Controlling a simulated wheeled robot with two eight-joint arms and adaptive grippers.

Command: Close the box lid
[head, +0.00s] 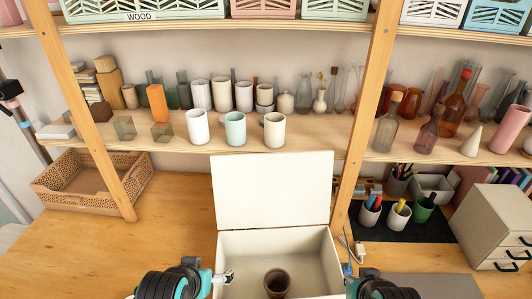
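A white box (259,242) stands on the wooden table at the bottom middle of the head view. Its lid (272,190) is open and stands up at the back edge, leaning slightly away. A brown cup (277,284) is inside the box. My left gripper (224,277) is at the box's left side, close to its left wall. My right gripper (348,270) is at the right side, close to the right wall. Both are low, beneath the raised lid. Their fingers are small and partly hidden, so I cannot tell whether they are open or touch the box.
A wicker basket (60,196) sits at the left on the table. At the right are pen cups (397,218) on a dark mat and a beige drawer unit (490,230). A shelf (310,137) with cups and bottles runs behind the lid. The table left of the box is clear.

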